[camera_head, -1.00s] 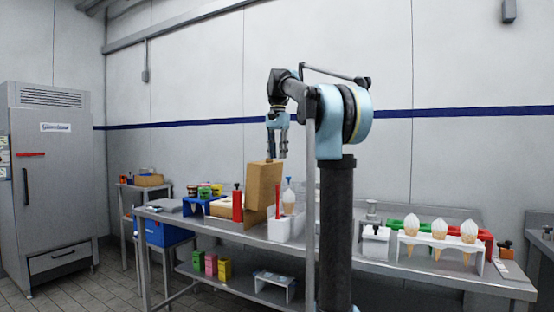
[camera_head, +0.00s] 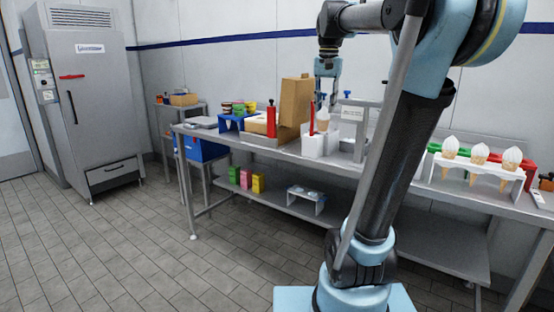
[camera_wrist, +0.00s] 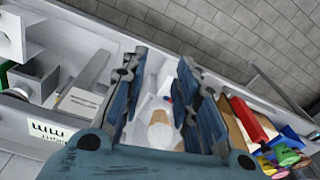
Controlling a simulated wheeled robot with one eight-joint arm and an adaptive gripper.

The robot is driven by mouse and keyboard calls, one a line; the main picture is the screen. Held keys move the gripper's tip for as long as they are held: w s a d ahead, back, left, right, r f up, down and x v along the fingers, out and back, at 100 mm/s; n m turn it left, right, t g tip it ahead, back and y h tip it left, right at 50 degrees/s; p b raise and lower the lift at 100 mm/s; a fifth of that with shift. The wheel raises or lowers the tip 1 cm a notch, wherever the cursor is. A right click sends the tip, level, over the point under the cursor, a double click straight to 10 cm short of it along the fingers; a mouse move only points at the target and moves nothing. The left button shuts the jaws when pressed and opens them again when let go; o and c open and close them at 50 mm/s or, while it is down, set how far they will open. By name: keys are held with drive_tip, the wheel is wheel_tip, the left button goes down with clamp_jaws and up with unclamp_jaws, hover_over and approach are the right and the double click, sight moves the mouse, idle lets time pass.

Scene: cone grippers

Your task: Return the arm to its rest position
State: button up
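My arm reaches over the steel table (camera_head: 400,183) in the head view, with its blue gripper (camera_head: 327,98) pointing down above a white holder (camera_head: 318,146). A cone with a white top (camera_head: 322,117) stands in that holder just below the fingers. In the wrist view my gripper (camera_wrist: 160,65) has its two dark blue fingers spread apart with nothing held between them. A tan cone (camera_wrist: 159,132) shows below, between the fingers, inside the white holder. The gap between fingertips and cone is hard to judge.
A tall brown box (camera_head: 295,98) and a red bottle (camera_head: 271,118) stand left of the holder. A white rack with several cones (camera_head: 480,160) is at the right. A grey fridge (camera_head: 85,100) stands at the left. The floor (camera_head: 190,262) before the table is clear.

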drive_tip(key=s+f+n, duration=0.1)
drive_tip(key=s+f, duration=0.6)
drive_tip(key=f, duration=0.4)
drive_tip(key=s+d+f+n+t, duration=0.1)
drive_tip(key=s+f+n, duration=0.1)
drive_tip(key=s+f, duration=0.6)
drive_tip(key=s+d+f+n, duration=0.1)
drive_tip(key=s+f, duration=0.7)
drive_tip(key=f, duration=0.7)
drive_tip(key=shift+d+n, duration=0.25)
drive_tip(key=shift+n, duration=0.15)
drive_tip(key=shift+s, duration=0.1)
